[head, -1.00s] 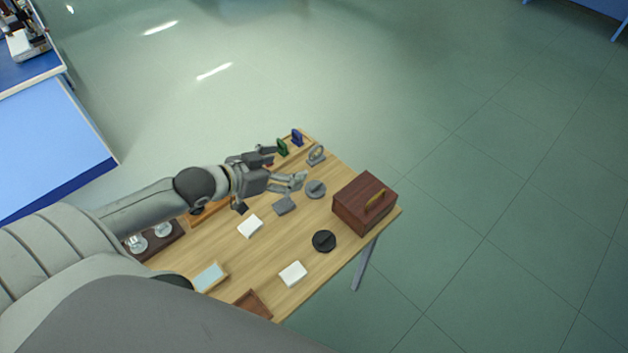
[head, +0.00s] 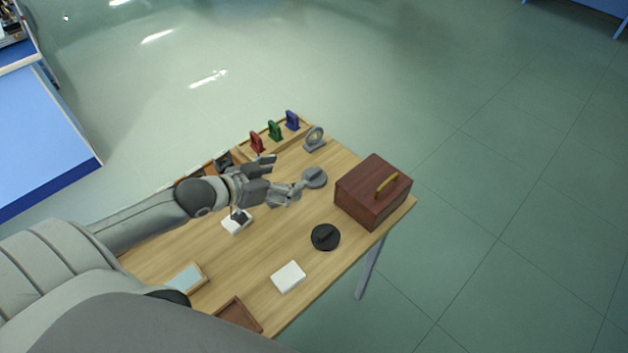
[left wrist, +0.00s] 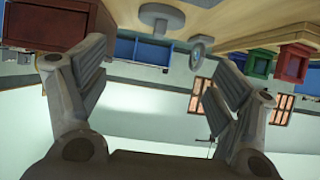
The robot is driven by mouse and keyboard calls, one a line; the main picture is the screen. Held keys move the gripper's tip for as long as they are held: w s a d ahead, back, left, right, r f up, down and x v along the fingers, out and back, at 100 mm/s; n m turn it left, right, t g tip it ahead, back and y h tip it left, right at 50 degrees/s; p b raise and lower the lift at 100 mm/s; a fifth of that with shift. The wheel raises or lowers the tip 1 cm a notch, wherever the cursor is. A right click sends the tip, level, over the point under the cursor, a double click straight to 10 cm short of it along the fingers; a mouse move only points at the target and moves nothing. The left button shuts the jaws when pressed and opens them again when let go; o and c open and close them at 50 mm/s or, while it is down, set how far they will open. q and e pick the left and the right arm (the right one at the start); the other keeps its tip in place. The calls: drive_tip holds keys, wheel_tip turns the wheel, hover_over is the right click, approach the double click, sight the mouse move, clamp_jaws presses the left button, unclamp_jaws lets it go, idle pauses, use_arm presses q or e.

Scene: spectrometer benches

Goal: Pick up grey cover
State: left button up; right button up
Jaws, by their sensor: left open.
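The grey cover (head: 314,177) is a round grey disc with a raised handle, lying on the wooden table left of the brown box. It also shows near the top of the left wrist view (left wrist: 161,14), ahead of the fingers and not between them. My left gripper (head: 283,177) is open and empty, just left of the cover. In the left wrist view its two fingers (left wrist: 160,92) are spread wide apart. The lower finger's tip is close to the cover's edge in the head view; contact cannot be told. My right gripper is not in view.
A brown box (head: 370,196) with a yellow handle stands right of the cover. A grey ring-shaped stand (head: 314,139) is behind it. A black cover (head: 325,237) and white block (head: 288,277) lie in front. Red, green and blue pieces (head: 275,131) stand at the back edge.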

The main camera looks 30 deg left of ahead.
sight(313, 172)
use_arm(q)
drive_tip(key=x, duration=0.4)
drive_tip(key=shift+w+d, duration=0.1)
drive_tip(key=shift+w, duration=0.15)
drive_tip(key=shift+s+f+x, duration=0.1)
drive_tip(key=shift+f+x, duration=0.05)
drive_tip(key=shift+x, duration=1.25)
drive_tip(key=shift+s+f+x, duration=0.1)
drive_tip(key=shift+f+x, duration=0.1)
drive_tip(key=shift+x, duration=1.25)
drive_tip(key=c, duration=1)
drive_tip(key=shift+c, duration=0.4)
drive_tip(key=shift+r, duration=0.2)
